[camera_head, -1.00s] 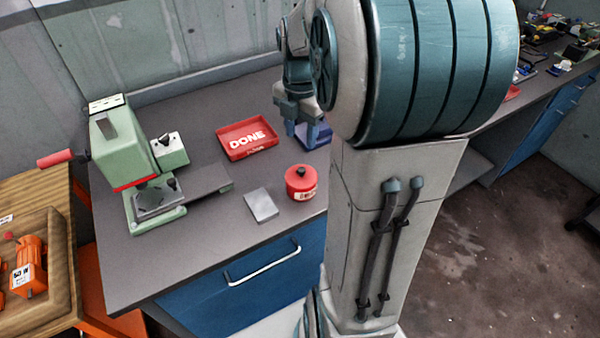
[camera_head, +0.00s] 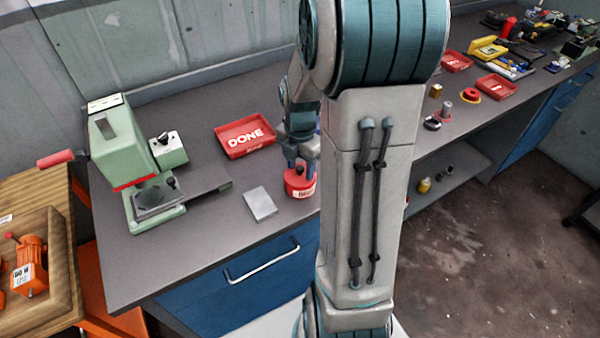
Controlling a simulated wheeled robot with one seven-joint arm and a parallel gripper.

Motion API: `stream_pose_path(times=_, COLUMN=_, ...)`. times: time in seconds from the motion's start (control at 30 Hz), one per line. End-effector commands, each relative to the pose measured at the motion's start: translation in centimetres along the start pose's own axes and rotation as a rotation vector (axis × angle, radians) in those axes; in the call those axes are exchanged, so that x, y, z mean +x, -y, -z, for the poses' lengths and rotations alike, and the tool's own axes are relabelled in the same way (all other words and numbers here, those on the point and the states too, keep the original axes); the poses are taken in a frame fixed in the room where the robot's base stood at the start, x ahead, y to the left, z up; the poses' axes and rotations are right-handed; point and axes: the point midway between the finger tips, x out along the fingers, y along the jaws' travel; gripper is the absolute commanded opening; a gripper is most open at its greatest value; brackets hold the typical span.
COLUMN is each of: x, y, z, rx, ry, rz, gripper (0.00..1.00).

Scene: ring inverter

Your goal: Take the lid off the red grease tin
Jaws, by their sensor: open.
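The red grease tin (camera_head: 300,188) stands upright on the dark bench top, right of a flat grey plate. It has a pale label on its front. My gripper (camera_head: 300,166) points down right at the top of the tin, its open fingers around or just above the lid's knob. The fingers hide the knob and much of the lid, so I cannot tell whether they touch it. The lid appears to be on the tin.
The flat grey plate (camera_head: 260,204) lies close left of the tin. A red tray marked DONE (camera_head: 245,138) lies behind it. A green press (camera_head: 135,160) stands at the left. My arm hides the bench to the right of the tin.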

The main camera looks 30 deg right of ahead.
Motion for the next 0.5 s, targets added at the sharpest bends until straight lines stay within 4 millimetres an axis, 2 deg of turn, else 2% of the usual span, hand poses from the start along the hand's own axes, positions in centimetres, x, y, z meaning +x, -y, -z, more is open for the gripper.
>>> stream_pose_path(times=0.07, x=-0.02, y=0.00, z=0.00, rx=0.000, ry=0.000, rz=0.000, gripper=0.45)
stream_pose_path(times=0.1, x=-0.02, y=0.00, z=0.00, rx=0.000, ry=0.000, rz=0.000, gripper=0.39)
stream_pose_path(times=0.23, x=-0.03, y=-0.01, z=0.00, rx=0.000, ry=0.000, rz=0.000, gripper=0.03)
stream_pose_path(times=0.27, x=-0.03, y=-0.01, z=0.00, rx=0.000, ry=0.000, rz=0.000, gripper=0.00)
stream_pose_path(times=0.5, x=-0.07, y=-0.02, z=0.00, rx=0.000, ry=0.000, rz=-0.001, gripper=0.00)
